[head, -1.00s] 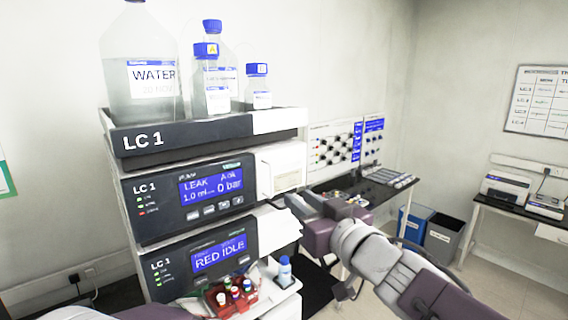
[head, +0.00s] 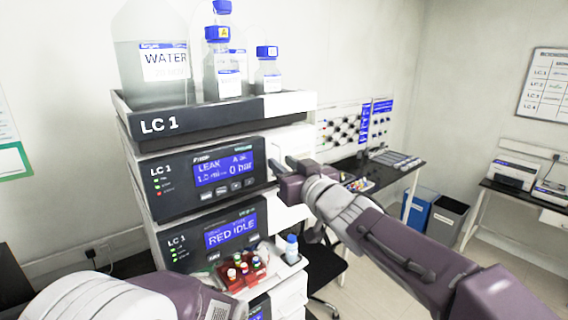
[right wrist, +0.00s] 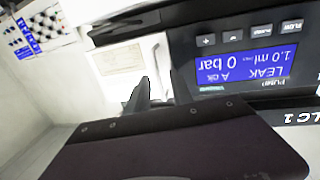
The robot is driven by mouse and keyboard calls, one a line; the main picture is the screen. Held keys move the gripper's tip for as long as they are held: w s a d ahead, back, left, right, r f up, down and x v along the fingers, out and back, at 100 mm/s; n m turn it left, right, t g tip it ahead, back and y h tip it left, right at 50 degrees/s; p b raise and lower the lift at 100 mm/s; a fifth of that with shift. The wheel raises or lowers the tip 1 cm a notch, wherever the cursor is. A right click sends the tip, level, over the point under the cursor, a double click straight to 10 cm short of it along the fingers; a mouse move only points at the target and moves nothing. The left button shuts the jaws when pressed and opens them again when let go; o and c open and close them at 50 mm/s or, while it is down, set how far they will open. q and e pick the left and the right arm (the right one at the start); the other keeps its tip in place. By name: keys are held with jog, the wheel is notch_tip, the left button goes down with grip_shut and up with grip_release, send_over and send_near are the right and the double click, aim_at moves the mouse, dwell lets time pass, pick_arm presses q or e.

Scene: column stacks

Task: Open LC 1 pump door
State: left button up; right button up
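The LC 1 pump module (head: 205,178) has a blue display reading LEAK and 0 bar. Its white door panel (head: 292,139), right of the display, looks closed and is partly hidden by my right gripper (head: 283,166). That gripper is in front of the panel, with two fingertips apart and nothing seen between them. In the right wrist view the fingers (right wrist: 153,92) point at the white panel (right wrist: 122,62), beside the display (right wrist: 245,66); I cannot tell whether they touch it. My left arm shows at the lower left, but its gripper is not visible.
A tray (head: 215,118) with a water bottle (head: 158,65) and smaller bottles tops the stack. A red vial rack (head: 243,272) and small bottle (head: 291,249) stand low in front. A black chair (head: 325,265) is to the right.

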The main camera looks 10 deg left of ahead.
jog(key=shift+d, duration=0.1)
jog(key=shift+w, duration=0.1)
jog(key=c, duration=0.4)
grip_shut()
jog(key=shift+r, duration=0.1)
dwell(0.6)
